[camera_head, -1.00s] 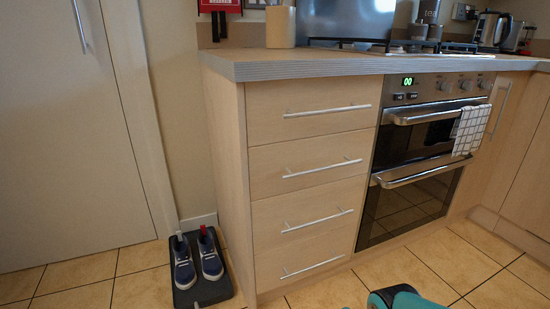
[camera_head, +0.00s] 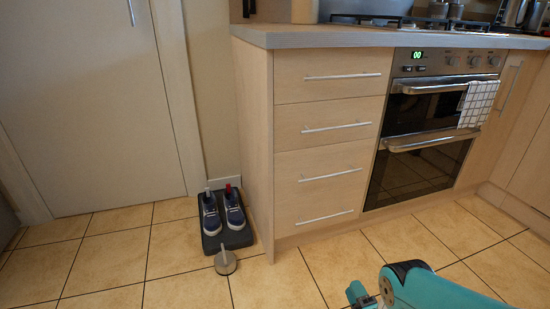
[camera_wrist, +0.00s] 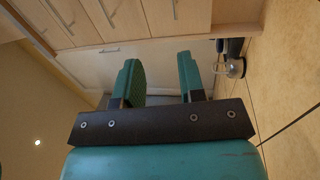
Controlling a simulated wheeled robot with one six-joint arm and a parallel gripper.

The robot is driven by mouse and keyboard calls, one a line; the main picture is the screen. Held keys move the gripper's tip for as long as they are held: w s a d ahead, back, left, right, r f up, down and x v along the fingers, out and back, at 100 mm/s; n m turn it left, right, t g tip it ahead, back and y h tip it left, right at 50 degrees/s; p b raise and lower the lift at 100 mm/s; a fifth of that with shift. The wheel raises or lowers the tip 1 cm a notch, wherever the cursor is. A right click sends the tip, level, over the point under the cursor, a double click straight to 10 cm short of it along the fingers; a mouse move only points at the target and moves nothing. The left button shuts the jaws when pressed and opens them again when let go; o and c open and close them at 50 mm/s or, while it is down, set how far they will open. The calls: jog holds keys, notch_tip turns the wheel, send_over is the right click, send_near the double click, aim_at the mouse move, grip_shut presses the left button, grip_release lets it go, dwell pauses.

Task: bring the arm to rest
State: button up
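My gripper (camera_wrist: 158,62) shows in the wrist view with its two teal fingers apart and nothing between them. Drawer fronts and pale panels lie beyond the fingers, apart from them. In the head view my teal arm (camera_head: 435,289) is low at the bottom right, over the tiled floor. Whether the gripper's fingers show there I cannot tell.
Blue shoes (camera_head: 222,211) stand on a dark tray (camera_head: 240,238) beside the drawer unit (camera_head: 325,150). A grey round object with a stem (camera_head: 225,262) is at the tray's front edge. An oven (camera_head: 425,130) is at right. The floor (camera_head: 110,262) at left is clear.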

jog(key=w+r+m+g+h, duration=0.2)
jog(key=w+r+m+h, duration=0.2)
jog(key=w+r+m, duration=0.55)
jog(key=w+a+r+m+g, duration=0.1)
jog(key=w+a+r+g, duration=0.15)
jog(key=r, duration=0.55)
jog(key=w+a+r+m+g, duration=0.1)
jog(key=w+a+r+g, duration=0.15)
jog(key=r, duration=0.65)
jog(key=s+a+r+m+g+y, duration=0.1)
jog(key=s+a+r+g, duration=0.2)
jog(key=s+r, duration=0.5)
jog(key=s+a+r+m+g+y, duration=0.2)
jog(key=s+r+g, duration=0.1)
jog(key=s+r, duration=0.5)
jog(key=s+d+r+g+p, duration=0.1)
jog(key=s+r+g, duration=0.25)
jog(key=s, duration=0.95)
jog(key=s+r+g+p, duration=0.1)
jog(key=s+r+g, duration=0.3)
jog(key=s, duration=0.9)
notch_tip(320, 180, up, 38)
jog(key=t+p, duration=0.1)
jog(key=p, duration=3.4)
jog(key=shift+w+f+h+p, duration=0.25)
jog(key=shift+h+p, duration=0.05)
jog(key=shift+p, duration=0.1)
